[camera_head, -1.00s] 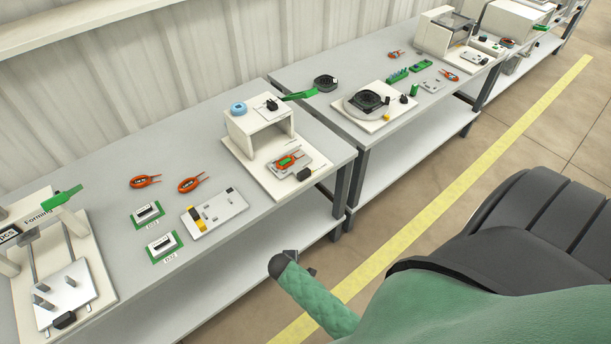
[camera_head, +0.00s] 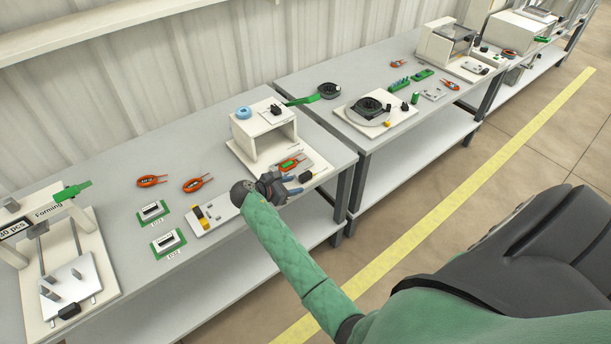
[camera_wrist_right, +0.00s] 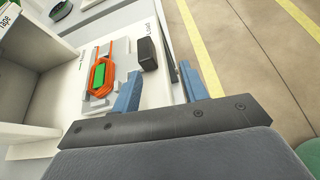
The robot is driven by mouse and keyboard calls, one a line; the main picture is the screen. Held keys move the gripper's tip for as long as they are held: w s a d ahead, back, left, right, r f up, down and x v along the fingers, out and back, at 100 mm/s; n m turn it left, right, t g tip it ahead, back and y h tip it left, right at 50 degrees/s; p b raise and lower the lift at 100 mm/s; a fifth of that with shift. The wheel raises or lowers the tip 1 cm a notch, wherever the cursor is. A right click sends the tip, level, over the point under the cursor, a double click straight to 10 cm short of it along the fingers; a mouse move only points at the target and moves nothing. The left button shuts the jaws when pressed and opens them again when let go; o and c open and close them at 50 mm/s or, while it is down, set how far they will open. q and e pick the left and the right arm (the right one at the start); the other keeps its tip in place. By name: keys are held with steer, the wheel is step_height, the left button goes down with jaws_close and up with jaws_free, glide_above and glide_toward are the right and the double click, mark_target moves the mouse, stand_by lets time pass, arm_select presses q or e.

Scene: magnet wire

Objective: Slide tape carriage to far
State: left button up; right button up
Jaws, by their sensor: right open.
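The tape station (camera_head: 288,129) is a white box-like frame on a base plate at the right end of the near bench. Its carriage is a light grey plate (camera_wrist_right: 92,103) at the front of the station, carrying an orange part with a green centre (camera_head: 290,163), which also shows in the right wrist view (camera_wrist_right: 103,73). A black block (camera_head: 305,176) sits at the carriage's outer end, beside the "Load" label; it also shows in the right wrist view (camera_wrist_right: 147,54). My right gripper (camera_head: 291,184) is open and empty, its blue fingers close to the block but apart from it. My left gripper is out of view.
A blue tape roll (camera_head: 242,112) and a black item lie on the station's top. The forming station (camera_head: 25,305) stands far left. The aisle floor is clear.

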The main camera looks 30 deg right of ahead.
mark_target(304, 174)
steer(key=shift+w+r+n+h, duration=0.3)
steer(key=shift+w+r+n, duration=0.3)
steer(key=shift+w, duration=0.25)
steer(key=shift+w+d+r, duration=0.1)
steer(key=shift+w+d, duration=0.05)
steer(key=shift+d, duration=0.4)
steer(key=p+x, duration=0.2)
steer(key=x, duration=0.3)
steer(key=shift+d, duration=0.25)
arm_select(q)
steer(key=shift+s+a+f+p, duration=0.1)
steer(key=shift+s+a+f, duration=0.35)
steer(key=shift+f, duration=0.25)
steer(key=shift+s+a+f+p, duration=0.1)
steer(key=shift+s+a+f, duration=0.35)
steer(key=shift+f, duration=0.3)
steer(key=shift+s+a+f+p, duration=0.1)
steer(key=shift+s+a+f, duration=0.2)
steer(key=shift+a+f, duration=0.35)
arm_select(e)
steer(key=shift+d+f, duration=0.55)
steer(key=shift+d, duration=0.05)
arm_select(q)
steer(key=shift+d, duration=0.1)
arm_select(e)
steer(key=shift+c, duration=0.4)
steer(key=shift+w, duration=0.1)
jaws_close()
